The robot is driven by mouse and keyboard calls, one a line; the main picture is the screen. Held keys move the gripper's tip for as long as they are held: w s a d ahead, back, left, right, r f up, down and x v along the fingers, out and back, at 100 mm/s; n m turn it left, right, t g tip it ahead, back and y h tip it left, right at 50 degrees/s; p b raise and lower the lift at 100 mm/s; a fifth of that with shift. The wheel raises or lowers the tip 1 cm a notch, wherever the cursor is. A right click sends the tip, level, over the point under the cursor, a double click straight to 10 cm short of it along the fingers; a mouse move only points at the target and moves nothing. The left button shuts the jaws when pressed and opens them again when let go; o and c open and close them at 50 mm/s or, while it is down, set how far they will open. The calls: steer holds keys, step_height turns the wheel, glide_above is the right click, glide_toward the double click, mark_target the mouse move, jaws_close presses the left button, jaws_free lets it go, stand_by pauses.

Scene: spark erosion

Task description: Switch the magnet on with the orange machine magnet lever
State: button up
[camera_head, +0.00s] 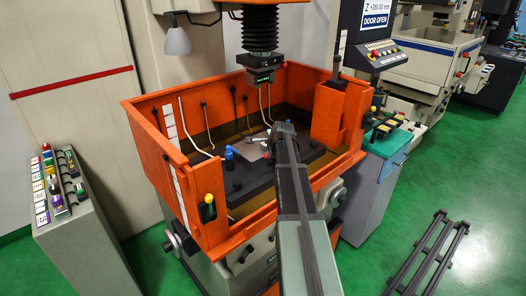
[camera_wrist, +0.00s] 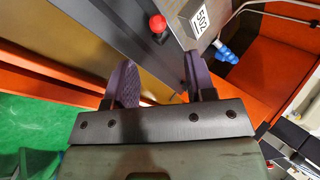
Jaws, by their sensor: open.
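A red-orange ball knob (camera_wrist: 158,25) stands on the side of a dark grey block (camera_wrist: 120,30) in the wrist view; it looks like the end of the magnet lever, whose arm I cannot make out. My gripper (camera_wrist: 160,62) is open and empty. Its two dark fingers point toward the block, and the knob lies ahead of the gap between them, apart from both. In the head view my arm reaches over the front wall of the orange tank (camera_head: 143,127) to the dark block (camera_head: 255,180) inside. My fingertips and the knob are hard to tell there.
A pale workpiece marked 502 (camera_wrist: 197,18) sits on the block close to my right finger. A blue knob (camera_wrist: 226,53) is beside it. The orange tank walls surround the work area.

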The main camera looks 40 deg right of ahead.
mark_target(266, 155)
steer(key=b+x, duration=0.4)
steer(key=x, duration=0.1)
steer(key=b+x, duration=0.4)
steer(key=x, duration=0.2)
steer(key=shift+s+a+f+b, duration=0.2)
steer(key=shift+b, duration=0.1)
steer(key=shift+r, duration=0.15)
jaws_close()
steer(key=shift+r, duration=0.1)
